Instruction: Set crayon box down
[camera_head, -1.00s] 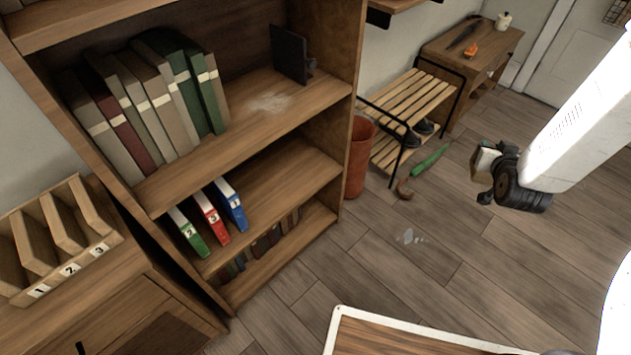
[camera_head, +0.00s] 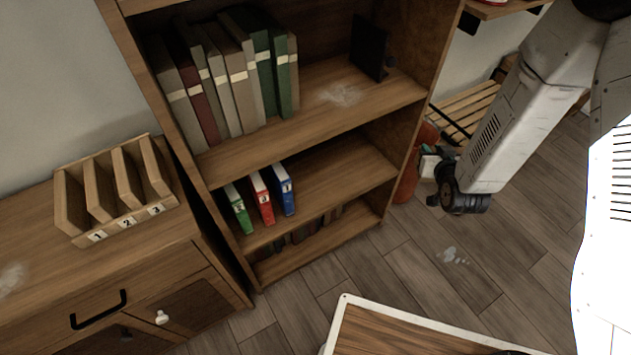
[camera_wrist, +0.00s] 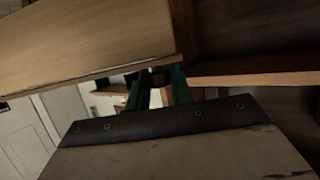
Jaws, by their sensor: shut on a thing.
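A small pale box (camera_head: 428,166), which I take for the crayon box, is at the tip of my gripper (camera_head: 434,176) in the head view. My gripper is shut on it and holds it in the air in front of the right side of the bookcase. The box is small there and partly hidden by the dark fingers. In the wrist view two dark green finger shapes (camera_wrist: 158,88) show beyond a grey panel of my own. The box cannot be made out clearly in that view.
The bookcase (camera_head: 310,125) holds binders, with bare shelf room on the right of its middle and lower shelves. A wooden organiser with slots 1, 2, 3 (camera_head: 115,195) stands on the cabinet (camera_head: 60,285) at left. An orange bin (camera_head: 405,185) stands behind my gripper. A slatted bench (camera_head: 465,108) is beyond.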

